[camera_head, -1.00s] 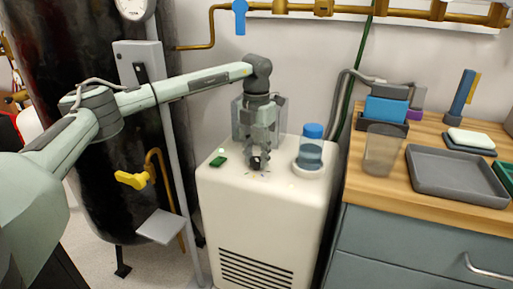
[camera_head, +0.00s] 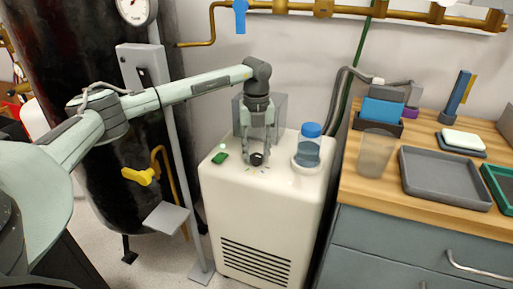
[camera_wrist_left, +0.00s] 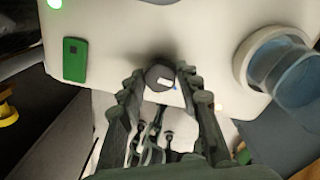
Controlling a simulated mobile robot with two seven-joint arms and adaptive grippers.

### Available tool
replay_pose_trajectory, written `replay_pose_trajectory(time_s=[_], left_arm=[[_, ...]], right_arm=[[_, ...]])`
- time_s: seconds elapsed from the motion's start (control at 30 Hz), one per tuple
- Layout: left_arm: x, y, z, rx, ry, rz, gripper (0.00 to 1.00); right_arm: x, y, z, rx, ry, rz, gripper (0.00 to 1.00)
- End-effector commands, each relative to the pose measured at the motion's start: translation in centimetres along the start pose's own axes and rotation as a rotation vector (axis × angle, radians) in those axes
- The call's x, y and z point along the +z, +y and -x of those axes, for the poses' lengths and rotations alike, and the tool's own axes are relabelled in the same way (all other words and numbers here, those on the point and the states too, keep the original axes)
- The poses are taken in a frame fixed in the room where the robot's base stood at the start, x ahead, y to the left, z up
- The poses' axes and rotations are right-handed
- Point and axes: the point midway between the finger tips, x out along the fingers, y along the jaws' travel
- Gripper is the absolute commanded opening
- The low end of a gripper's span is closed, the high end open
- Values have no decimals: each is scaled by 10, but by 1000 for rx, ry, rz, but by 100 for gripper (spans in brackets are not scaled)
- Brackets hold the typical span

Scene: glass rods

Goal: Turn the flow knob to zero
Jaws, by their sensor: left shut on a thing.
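The flow knob (camera_head: 257,159) is a small dark round knob on top of the white cabinet (camera_head: 225,205). My left gripper (camera_head: 257,153) points down from above, with a finger on either side of the knob, and is shut on it. In the left wrist view the dark knob (camera_wrist_left: 160,78) sits between the fingertips (camera_wrist_left: 161,76) and shows a pale mark on its face. Small marks lie on the cabinet top around the knob, partly hidden by the fingers; I cannot read the setting. My right gripper is not in view.
A blue-capped container (camera_head: 308,148) stands close right of the gripper on the cabinet. A green piece (camera_head: 220,158) and a small green light lie to the left. A clear box (camera_head: 281,112) stands behind the gripper. A wooden counter (camera_head: 370,193) with trays is at the right.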

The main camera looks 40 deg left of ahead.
Motion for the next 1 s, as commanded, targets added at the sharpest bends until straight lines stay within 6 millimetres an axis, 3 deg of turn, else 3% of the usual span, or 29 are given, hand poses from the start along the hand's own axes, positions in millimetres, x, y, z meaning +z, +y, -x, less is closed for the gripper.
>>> replay_pose_trajectory(time_s=[0.3,0.83,0.87,1.0], left_arm=[[2,0,2,-3,-5,112,5],[2,0,2,-3,-6,132,5],[2,0,2,-3,-6,132,37],[2,0,1,-2,-4,131,54]], right_arm=[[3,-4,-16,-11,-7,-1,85],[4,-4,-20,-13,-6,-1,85],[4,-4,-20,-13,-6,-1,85],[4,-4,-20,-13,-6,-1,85]])
